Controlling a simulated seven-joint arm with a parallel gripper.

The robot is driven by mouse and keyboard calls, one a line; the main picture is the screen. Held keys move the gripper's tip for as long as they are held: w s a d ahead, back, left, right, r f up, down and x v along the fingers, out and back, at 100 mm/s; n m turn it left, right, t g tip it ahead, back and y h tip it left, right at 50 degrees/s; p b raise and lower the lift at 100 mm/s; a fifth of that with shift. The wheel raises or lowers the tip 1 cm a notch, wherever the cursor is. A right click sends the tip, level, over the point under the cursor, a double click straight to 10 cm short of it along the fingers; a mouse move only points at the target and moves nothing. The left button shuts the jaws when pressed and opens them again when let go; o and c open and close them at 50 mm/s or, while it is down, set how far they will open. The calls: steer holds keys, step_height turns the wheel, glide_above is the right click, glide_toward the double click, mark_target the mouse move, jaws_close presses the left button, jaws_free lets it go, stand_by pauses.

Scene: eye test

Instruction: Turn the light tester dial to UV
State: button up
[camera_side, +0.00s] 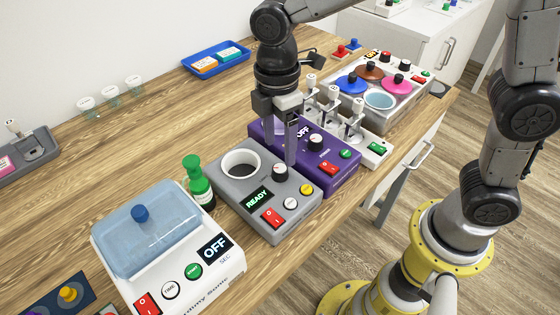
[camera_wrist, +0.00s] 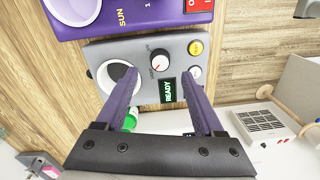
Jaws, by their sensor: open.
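The light tester appears to be the grey box (camera_side: 235,205) with a white-rimmed round well and a lit READY display; it also shows in the wrist view (camera_wrist: 102,54). Its white-topped dial (camera_side: 280,171) sits beside the well. In the wrist view the dial (camera_wrist: 160,60) has a red pointer mark aimed toward the lower left; the small labels around it are too blurred to read surely. My gripper (camera_side: 281,150) is open and empty, pointing down over the dial. In the wrist view the fingertips (camera_wrist: 162,74) lie to either side of the dial, apparently apart from it.
A purple device (camera_side: 345,177) with an OFF display stands right behind the tester. A green bottle (camera_side: 200,180) stands close at its left. A white machine with a blue lid (camera_side: 140,235) is front left. Bare wooden table (camera_side: 165,120) lies behind.

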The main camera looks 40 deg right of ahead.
mark_target(280, 168)
step_height(280, 168, down, 6)
steer(key=shift+s+r, duration=0.1)
steer(key=shift+c, duration=0.2)
jaws_close()
stand_by(0.3)
